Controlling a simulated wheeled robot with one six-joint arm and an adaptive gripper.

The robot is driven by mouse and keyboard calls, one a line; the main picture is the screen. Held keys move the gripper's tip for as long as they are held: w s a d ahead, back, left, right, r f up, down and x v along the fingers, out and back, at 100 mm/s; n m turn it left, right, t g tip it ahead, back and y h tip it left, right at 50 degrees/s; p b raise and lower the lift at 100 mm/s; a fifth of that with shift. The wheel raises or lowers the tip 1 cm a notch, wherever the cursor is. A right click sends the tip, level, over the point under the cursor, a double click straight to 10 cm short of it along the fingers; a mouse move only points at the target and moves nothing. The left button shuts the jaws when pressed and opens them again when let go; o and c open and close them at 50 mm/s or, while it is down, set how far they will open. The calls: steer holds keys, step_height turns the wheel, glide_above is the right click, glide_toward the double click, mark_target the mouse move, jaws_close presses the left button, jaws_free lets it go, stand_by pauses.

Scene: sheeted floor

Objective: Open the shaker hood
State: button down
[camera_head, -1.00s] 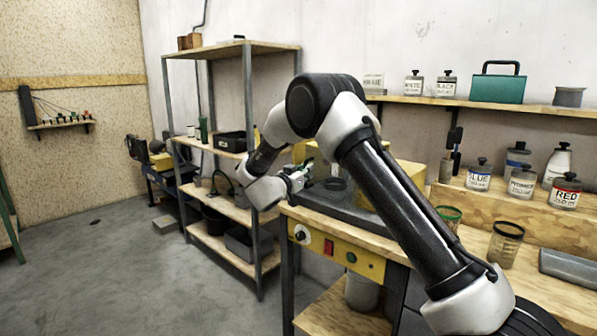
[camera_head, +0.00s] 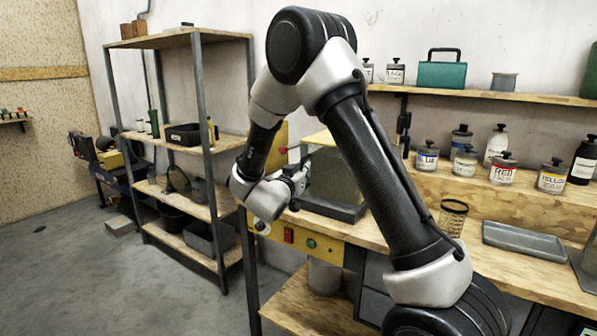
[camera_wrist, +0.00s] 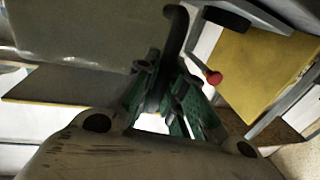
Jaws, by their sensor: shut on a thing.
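The shaker hood (camera_head: 334,178) is a grey, see-through cover over the dark base of the shaker on the bench. Its grey panel also fills the upper left of the wrist view (camera_wrist: 75,35). My gripper (camera_head: 300,178) is at the hood's left side, partly covered by my arm. In the wrist view its green-padded fingers (camera_wrist: 168,98) are shut on the dark curved hood handle (camera_wrist: 177,28). My arm hides the hood's right part, so its exact opening angle is unclear.
A yellow panel (camera_wrist: 260,70) with a red knob (camera_wrist: 213,77) is close beside my fingers. A metal shelf rack (camera_head: 203,120) stands left of the bench. A wire cup (camera_head: 453,217) and grey tray (camera_head: 523,241) are on the right.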

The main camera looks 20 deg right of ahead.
steer(key=shift+s, duration=0.1)
steer(key=c, duration=1.5)
jaws_free()
steer(key=v, duration=1.2)
